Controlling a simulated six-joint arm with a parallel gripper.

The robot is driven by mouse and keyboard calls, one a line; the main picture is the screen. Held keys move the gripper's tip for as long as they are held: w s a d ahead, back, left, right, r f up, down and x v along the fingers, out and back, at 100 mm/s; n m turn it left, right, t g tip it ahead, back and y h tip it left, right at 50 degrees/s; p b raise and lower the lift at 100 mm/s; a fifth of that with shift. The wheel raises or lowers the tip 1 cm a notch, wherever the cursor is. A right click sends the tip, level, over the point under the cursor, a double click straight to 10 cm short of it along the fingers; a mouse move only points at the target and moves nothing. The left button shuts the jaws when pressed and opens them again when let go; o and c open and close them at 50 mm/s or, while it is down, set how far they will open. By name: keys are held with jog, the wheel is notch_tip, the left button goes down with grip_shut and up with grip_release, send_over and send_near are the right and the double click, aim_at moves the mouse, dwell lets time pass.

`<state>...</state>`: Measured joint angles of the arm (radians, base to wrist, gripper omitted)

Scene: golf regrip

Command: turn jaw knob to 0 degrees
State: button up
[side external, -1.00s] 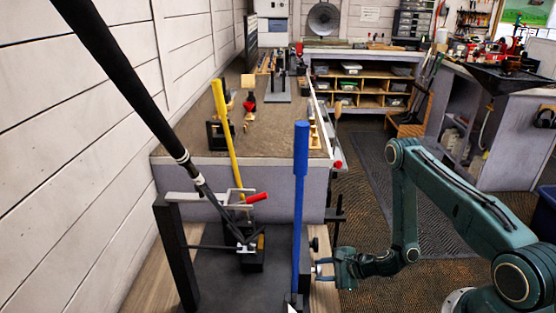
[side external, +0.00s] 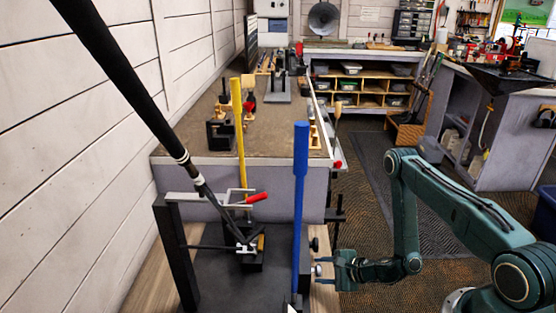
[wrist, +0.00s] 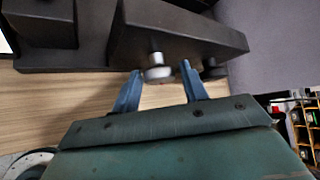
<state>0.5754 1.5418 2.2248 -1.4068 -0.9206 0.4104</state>
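The jaw knob appears to be the silver knob (side external: 317,270) on the right side of the dark vise block by the blue-gripped shaft; I cannot read its angle. It also shows in the wrist view (wrist: 157,72), on a short stem from the block. My gripper (side external: 322,271) faces it from the right, fingers apart. In the wrist view my gripper (wrist: 161,69) is open, one blue finger on each side of the knob, with gaps visible; the knob is not clamped. A darker second knob (wrist: 214,70) sits just right of the right finger, and shows in the side view (side external: 314,244).
A blue-gripped shaft (side external: 300,180) stands upright close left of the knob. A yellow-gripped shaft (side external: 238,130) and a red handle (side external: 257,197) are farther left. A black-gripped club (side external: 130,85) slants across the left.

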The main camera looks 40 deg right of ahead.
jog(key=shift+o, duration=0.7)
jog(key=shift+w+d+r+m+g+y, duration=0.15)
jog(key=shift+m+g+y, duration=0.5)
jog(key=shift+g, duration=0.45)
jog(key=shift+w+d+m+g+y, duration=0.1)
jog(key=shift+m+g+y, duration=0.45)
jog(key=shift+g+y, duration=0.1)
jog(key=shift+w+d+m+g+y, duration=0.1)
jog(key=shift+m+g+y, duration=0.4)
jog(key=shift+g, duration=0.15)
jog(key=v, duration=1.4)
jog(key=a+r+n+g+h, duration=0.1)
jog(key=a+r+n, duration=0.2)
jog(key=r+n, duration=0.5)
jog(key=s+a+r+n+g+h, duration=0.1)
jog(key=a+r+n+g+h, duration=0.1)
jog(key=r+n, duration=0.5)
jog(key=shift+a+r+n, duration=0.4)
jog(key=shift+a+r, duration=0.45)
jog(key=shift+r, duration=1.4)
jog(key=shift+s, duration=0.1)
